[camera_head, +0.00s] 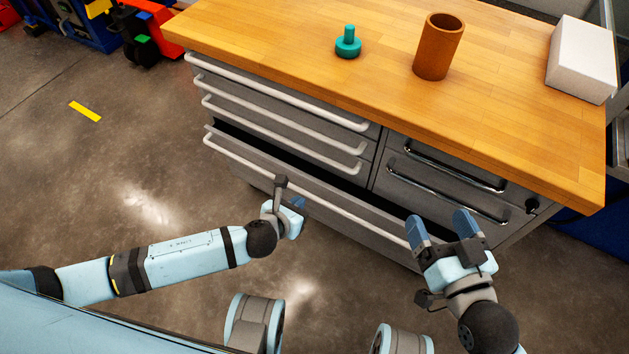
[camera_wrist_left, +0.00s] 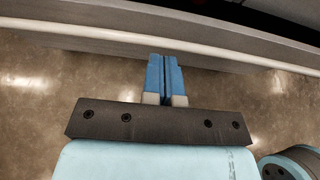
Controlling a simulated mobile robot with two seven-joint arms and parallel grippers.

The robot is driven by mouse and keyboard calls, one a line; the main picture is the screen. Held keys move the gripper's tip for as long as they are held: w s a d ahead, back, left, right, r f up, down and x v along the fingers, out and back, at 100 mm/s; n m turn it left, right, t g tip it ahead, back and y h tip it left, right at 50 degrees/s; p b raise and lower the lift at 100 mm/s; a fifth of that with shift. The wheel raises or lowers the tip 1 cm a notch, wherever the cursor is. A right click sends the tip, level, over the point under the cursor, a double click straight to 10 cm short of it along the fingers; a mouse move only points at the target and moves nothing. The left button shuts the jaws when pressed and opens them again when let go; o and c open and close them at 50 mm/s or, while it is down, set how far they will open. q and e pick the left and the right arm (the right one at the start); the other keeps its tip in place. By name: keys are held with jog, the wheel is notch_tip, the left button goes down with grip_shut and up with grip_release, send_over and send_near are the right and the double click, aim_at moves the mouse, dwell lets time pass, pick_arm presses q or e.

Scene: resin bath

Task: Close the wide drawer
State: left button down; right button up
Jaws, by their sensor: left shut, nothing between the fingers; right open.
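The wide drawer (camera_head: 258,174) is the bottom drawer of the grey cabinet and stands partly open, with a dark gap above its front. A long pale handle bar (camera_head: 330,205) runs along it. My left gripper (camera_head: 299,203) is shut and empty, in front of the drawer near the middle of the handle. In the left wrist view its blue fingers (camera_wrist_left: 164,75) are together, just short of the handle bar (camera_wrist_left: 110,38) in the picture. Contact cannot be told. My right gripper (camera_head: 440,226) is open and empty, near the drawer's right end.
The cabinet's wooden top (camera_head: 290,55) holds a teal knobbed piece (camera_head: 348,43), a brown cylinder (camera_head: 439,47) and a white box (camera_head: 582,60). Narrower drawers with handles sit above the wide one. The floor (camera_head: 120,150) to the left is clear apart from a yellow strip (camera_head: 85,111).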

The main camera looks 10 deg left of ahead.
aim_at(320, 184)
pick_arm(q)
jog(key=b+x, duration=0.3)
jog(key=x, duration=0.3)
jog(key=shift+w+f, duration=0.25)
jog(key=shift+f, duration=0.1)
jog(key=shift+b+x, duration=0.4)
jog(key=shift+x, duration=0.65)
jog(key=shift+w+d+f, duration=0.1)
jog(key=shift+w+d, duration=0.05)
jog(key=shift+w, duration=0.25)
pick_arm(e)
jog(key=r, duration=0.1)
jog(key=a+r+t+y, duration=0.1)
jog(key=a+r+y, duration=0.1)
jog(key=shift+s+r+t, duration=0.3)
jog(key=shift+r, duration=0.1)
pick_arm(q)
jog(key=shift+w, duration=0.1)
jog(key=shift+w+d+r+p, duration=0.15)
jog(key=shift+w+p, duration=0.25)
jog(key=shift+w, duration=0.05)
jog(key=shift+w+d+r+p, duration=0.1)
jog(key=shift+w+d+p, duration=0.1)
jog(key=shift+w+p, duration=0.2)
jog(key=shift+w+d+f, duration=0.1)
jog(key=shift+w+f, duration=0.1)
jog(key=shift+w, duration=0.2)
pick_arm(e)
jog(key=shift+s+d+r, duration=0.1)
jog(key=shift+d, duration=0.1)
